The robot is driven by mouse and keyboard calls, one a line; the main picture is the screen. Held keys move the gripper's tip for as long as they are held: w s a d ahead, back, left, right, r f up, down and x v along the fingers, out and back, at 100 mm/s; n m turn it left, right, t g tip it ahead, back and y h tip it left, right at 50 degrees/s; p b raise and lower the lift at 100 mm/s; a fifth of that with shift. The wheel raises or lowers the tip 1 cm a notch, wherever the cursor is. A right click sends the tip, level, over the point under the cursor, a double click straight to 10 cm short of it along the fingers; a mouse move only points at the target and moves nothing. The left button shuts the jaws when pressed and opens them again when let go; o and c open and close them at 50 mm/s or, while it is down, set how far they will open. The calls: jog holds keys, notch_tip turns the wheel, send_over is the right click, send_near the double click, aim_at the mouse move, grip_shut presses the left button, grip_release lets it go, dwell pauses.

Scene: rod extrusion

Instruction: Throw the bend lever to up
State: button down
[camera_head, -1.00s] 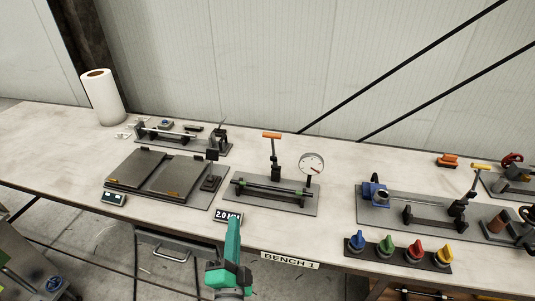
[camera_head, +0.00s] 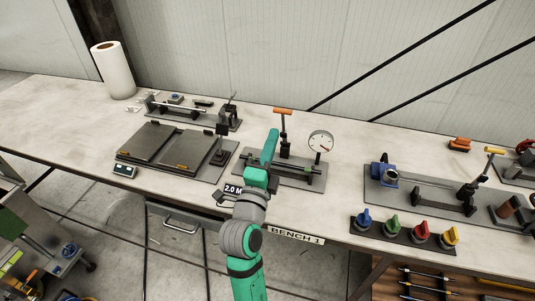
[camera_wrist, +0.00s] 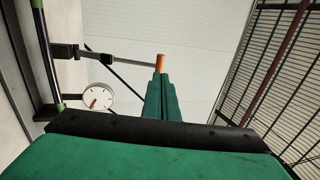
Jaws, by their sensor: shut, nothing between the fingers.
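An upright lever with an orange handle (camera_head: 283,111) stands on a grey plate (camera_head: 310,183) with a rod fixture and a round dial gauge (camera_head: 321,142). No label shows that this is the bend lever. My gripper (camera_head: 271,136) is shut and empty, pointing up just left of this lever in the head view. In the wrist view my green fingers (camera_wrist: 160,84) are together, and the orange handle (camera_wrist: 160,62) shows just beyond their tips. I cannot tell whether they touch. The dial (camera_wrist: 96,98) is at left there. Another lever, with a yellow handle (camera_head: 494,150), stands at right.
A plate with two dark flat pads (camera_head: 185,149) lies left of my arm. Blue, green, red and yellow knobs (camera_head: 391,224) line the front right edge. A blue fixture (camera_head: 384,171) is behind them. A paper roll (camera_head: 113,70) stands at the back left.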

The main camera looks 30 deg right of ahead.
aim_at(282, 113)
jog(key=shift+x, duration=3.15)
jog(key=shift+d, duration=0.1)
